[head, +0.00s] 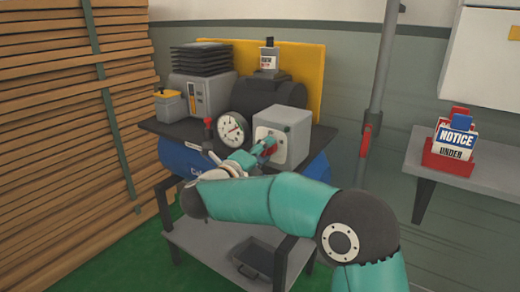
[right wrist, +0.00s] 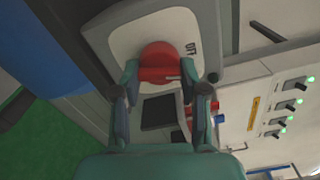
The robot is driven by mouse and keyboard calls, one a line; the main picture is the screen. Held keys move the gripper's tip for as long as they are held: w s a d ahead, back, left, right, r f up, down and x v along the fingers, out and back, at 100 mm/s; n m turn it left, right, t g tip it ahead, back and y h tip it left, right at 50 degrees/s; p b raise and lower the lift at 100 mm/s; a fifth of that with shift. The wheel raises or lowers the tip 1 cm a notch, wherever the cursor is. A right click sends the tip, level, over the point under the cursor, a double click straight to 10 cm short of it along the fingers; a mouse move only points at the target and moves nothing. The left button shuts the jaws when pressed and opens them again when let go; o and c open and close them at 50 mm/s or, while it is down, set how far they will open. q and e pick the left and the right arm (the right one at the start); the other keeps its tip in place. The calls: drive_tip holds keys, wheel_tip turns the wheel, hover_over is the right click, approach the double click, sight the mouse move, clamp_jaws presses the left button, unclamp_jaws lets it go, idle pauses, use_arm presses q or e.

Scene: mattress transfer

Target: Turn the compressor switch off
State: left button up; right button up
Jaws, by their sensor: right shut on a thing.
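The compressor switch is a red rotary knob (right wrist: 158,58) on a pale plate, with the word OFF printed beside it in the right wrist view. The plate is on the front of a grey box (head: 292,122) on the compressor in the head view. My right gripper (right wrist: 161,76) is shut on the red knob, one finger on each side of its grip bar. In the head view my right gripper (head: 262,151) reaches the box front and partly covers the knob. I cannot tell which position the knob points to. My left gripper is not in view.
A round pressure gauge (head: 232,128) stands just left of the box, with a red-handled valve (head: 208,123) beside it. A blue tank (head: 316,164) lies under the dark top. A pole (head: 378,90) stands to the right.

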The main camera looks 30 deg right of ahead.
drive_tip(key=n, duration=0.1)
drive_tip(key=n+p, duration=0.1)
drive_tip(key=shift+s+d+r+n+p, duration=0.1)
drive_tip(key=shift+d+r+n+p, duration=0.1)
drive_tip(key=shift+n+p, duration=0.15)
drive_tip(key=shift+f+n, duration=0.15)
drive_tip(key=shift+n, duration=0.2)
drive_tip(key=o, duration=1.2)
drive_tip(key=shift+c, duration=0.2)
drive_tip(key=shift+a, duration=0.1)
drive_tip(key=v, duration=1.1)
drive_tip(key=shift+a, duration=0.45)
